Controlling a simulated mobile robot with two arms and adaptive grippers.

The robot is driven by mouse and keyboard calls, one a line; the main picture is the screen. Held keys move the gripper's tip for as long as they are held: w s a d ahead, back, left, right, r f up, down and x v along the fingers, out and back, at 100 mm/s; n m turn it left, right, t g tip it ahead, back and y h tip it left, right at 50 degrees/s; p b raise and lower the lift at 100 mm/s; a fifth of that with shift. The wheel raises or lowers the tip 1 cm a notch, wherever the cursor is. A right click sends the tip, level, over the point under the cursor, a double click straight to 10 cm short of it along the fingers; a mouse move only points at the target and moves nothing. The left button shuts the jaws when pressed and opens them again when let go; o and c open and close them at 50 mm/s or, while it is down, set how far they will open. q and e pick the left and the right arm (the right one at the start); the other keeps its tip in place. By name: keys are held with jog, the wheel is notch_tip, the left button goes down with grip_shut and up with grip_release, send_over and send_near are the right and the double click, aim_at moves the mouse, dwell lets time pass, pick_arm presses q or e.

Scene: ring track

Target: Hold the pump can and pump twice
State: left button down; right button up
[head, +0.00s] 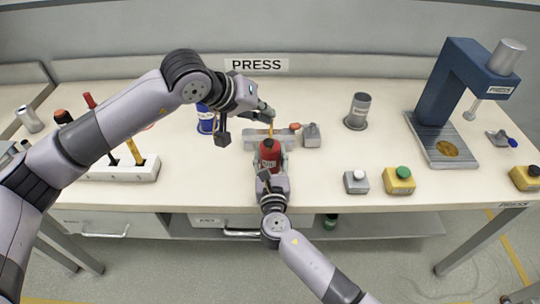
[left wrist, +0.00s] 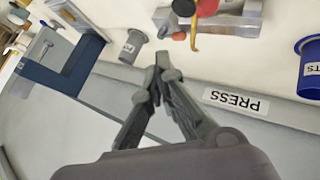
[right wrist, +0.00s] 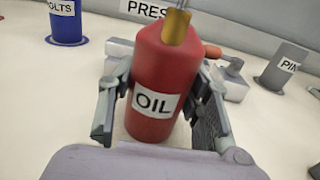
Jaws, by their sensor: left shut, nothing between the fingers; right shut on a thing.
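The red pump can (head: 269,150) stands upright near the front middle of the table. The right wrist view shows its OIL label and red body (right wrist: 158,65), with a brass collar and thin metal rod on top. My right gripper (head: 270,163) is shut around the can's sides, one finger on each side. My left gripper (head: 270,114) is shut and empty, above and behind the can, apart from it. In the left wrist view its closed fingertips (left wrist: 162,62) point toward the table, with the can (left wrist: 206,7) at the top edge. The can's base is partly hidden.
A grey fixture (head: 256,140) sits just behind the can. A blue bolts cup (head: 206,125) is left, a grey pin cup (head: 358,108) right. A blue press (head: 440,100) stands farther right. Button boxes (head: 399,184) line the front right. A tool rack (head: 140,172) is left.

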aim_at(266, 140)
pick_arm(q)
jog(key=shift+f, duration=3.5)
jog(key=shift+r, duration=3.5)
